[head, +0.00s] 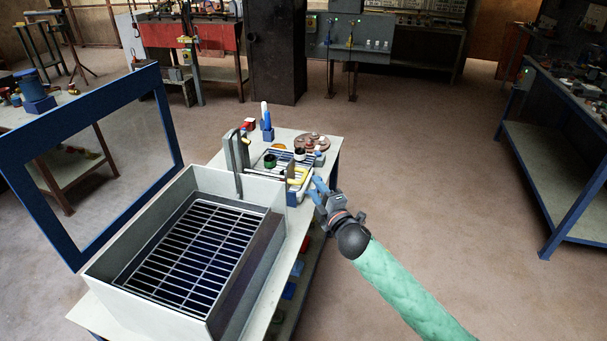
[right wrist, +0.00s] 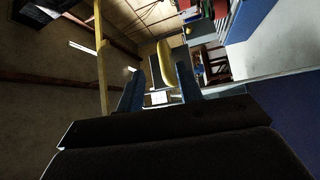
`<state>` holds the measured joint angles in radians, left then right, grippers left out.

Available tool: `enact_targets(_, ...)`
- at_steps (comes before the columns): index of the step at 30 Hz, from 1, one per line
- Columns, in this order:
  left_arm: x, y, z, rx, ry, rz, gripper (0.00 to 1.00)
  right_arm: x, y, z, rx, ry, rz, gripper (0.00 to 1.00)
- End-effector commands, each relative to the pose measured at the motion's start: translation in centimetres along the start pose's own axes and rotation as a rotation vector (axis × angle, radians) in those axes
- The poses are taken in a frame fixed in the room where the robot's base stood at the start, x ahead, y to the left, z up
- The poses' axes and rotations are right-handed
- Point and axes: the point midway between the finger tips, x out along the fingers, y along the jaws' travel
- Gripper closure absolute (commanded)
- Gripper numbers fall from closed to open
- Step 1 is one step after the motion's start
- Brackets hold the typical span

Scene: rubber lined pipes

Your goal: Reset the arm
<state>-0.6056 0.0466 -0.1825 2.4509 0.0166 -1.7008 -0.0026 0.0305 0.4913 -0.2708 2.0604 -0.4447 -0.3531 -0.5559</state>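My right gripper (head: 314,189) has blue fingers and hangs by the right edge of the workbench (head: 318,160), close to a yellow curved part (head: 298,176). In the right wrist view its fingers (right wrist: 160,90) stand apart. A yellow piece (right wrist: 168,62) shows beyond and between them, with no clear contact on both sides, so the gripper looks open and empty. My right arm, in a green sleeve, reaches in from the lower right. My left gripper and left arm are not in view.
A grey sink-like box with a grid (head: 190,250) fills the bench's near end, beside a blue-framed clear panel (head: 98,165). A small rack (head: 282,165), a round brown tray (head: 312,143) and bottles stand behind. A blue-legged table (head: 560,150) is at right; floor between is clear.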

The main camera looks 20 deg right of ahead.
Motion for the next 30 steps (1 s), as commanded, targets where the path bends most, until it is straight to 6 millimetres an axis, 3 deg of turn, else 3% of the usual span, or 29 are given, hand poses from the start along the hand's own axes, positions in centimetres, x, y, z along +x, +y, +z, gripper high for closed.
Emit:
enact_targets(7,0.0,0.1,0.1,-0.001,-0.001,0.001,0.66,0.0,-0.3,0.5,0.052,-0.027,-0.016,0.64)
enact_targets(12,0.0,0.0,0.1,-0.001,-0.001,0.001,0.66,-0.4,-2.1,3.0,0.176,-0.174,-0.103,0.64)
enact_targets(17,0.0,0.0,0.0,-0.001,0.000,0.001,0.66,-2.0,-3.3,5.0,0.344,-0.361,-0.203,0.64)
enact_targets(23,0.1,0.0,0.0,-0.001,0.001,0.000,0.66,-5.5,-4.0,5.1,0.577,-0.590,-0.325,0.64)
enact_targets(26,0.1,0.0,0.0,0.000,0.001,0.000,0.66,-8.6,-5.5,3.8,0.697,-0.702,-0.413,0.64)
enact_targets(30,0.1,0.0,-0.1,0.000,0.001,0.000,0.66,-15.0,-8.6,0.5,0.857,-0.861,-0.578,0.64)
